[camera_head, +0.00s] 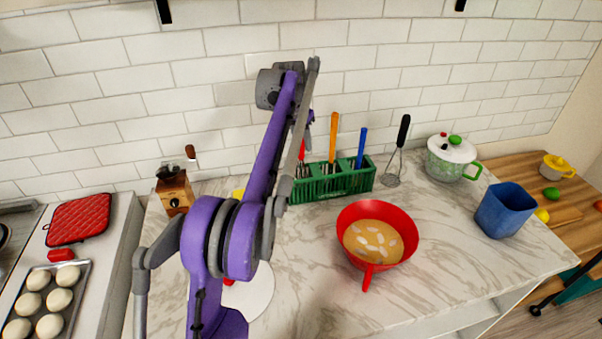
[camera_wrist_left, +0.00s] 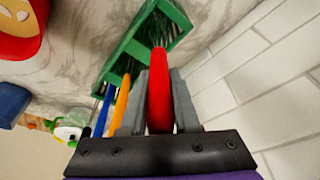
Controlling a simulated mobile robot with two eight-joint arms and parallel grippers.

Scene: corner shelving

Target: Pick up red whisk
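The red whisk (camera_head: 301,151) stands in a green slotted holder (camera_head: 335,184) against the tiled wall; my left arm partly hides it in the head view. In the left wrist view its red handle (camera_wrist_left: 160,88) lies between the two fingers of my left gripper (camera_wrist_left: 159,100) and fills the gap, with the fingers against its sides. The whisk's wire end still reaches into the green holder (camera_wrist_left: 128,45). In the head view the left gripper (camera_head: 308,118) is mostly hidden behind my purple arm. My right gripper is not in view.
Orange-handled (camera_head: 334,135) and blue-handled (camera_head: 361,146) tools stand close beside the whisk. A black-handled utensil (camera_head: 401,140) leans on the wall. A red colander (camera_head: 352,216), white-lidded pot (camera_head: 452,155), blue container (camera_head: 504,209) and coffee grinder (camera_head: 174,190) stand on the marble counter.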

